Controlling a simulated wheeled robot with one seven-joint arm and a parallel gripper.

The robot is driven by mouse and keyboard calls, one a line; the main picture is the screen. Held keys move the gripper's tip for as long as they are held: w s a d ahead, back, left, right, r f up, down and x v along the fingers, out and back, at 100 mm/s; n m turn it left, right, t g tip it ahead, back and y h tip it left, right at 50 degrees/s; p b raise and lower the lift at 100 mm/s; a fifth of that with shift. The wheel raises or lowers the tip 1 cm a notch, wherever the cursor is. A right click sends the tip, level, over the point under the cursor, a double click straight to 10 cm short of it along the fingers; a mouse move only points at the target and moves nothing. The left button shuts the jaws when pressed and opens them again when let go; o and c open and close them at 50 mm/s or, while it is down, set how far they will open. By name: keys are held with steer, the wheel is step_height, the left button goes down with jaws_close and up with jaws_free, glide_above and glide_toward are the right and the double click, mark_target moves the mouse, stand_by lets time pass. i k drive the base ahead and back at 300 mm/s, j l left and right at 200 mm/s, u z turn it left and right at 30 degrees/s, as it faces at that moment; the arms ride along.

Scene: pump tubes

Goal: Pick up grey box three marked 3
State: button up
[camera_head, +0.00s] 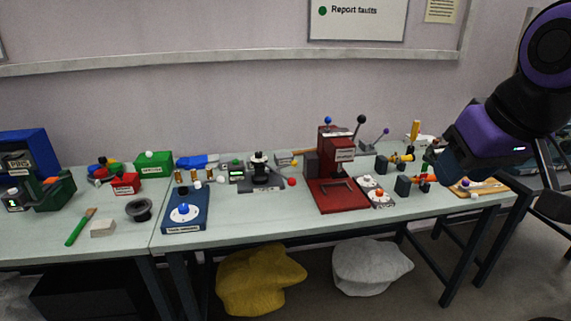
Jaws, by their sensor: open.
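A small dark grey box (14,200) stands at the far left of the left table, with a pale mark on its front. The mark is too small to read for sure. No box clearly marked 3 can be made out. My gripper (450,166) hangs at the upper right, over the right end of the right table, far from both. It is open and seems empty; its fingertips are hard to make out.
A green holder (54,190) and a blue bin (24,152) stand close to the dark grey box. A red press (335,185) with levers rises mid-table. A blue base with a knob (184,212) is near the front edge. The front strip of the right table is mostly clear.

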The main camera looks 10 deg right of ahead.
mark_target(281, 159)
steer(key=j+z, duration=0.15)
steer(key=j, duration=0.55)
steer(key=j+z, duration=0.1)
steer(key=j, duration=0.6)
steer(key=j+z, duration=0.15)
steer(key=j, duration=0.55)
steer(key=k+j+z, duration=0.1)
steer(key=j, duration=0.55)
steer(key=i+l+u, duration=0.2)
steer(key=l+u, duration=0.2)
steer(key=l, duration=1.1)
steer(key=l+u, duration=0.4)
steer(key=l, duration=1.05)
steer(key=l+u, duration=0.2)
steer(key=l, duration=0.25)
steer(key=l+u, duration=0.15)
steer(key=l, duration=0.35)
steer(key=l+u, duration=0.2)
steer(key=l, duration=0.25)
steer(key=k+l+u, duration=0.15)
steer(key=l, duration=0.3)
steer(key=k+l+u, duration=0.2)
steer(key=l, duration=0.25)
steer(key=l+u, duration=0.15)
steer(key=l, duration=0.3)
steer(key=k+l+z, duration=0.2)
steer(key=k+j+z, duration=0.15)
steer(key=i+j, duration=0.4)
steer(key=j+u, duration=0.05)
steer(key=j, duration=0.05)
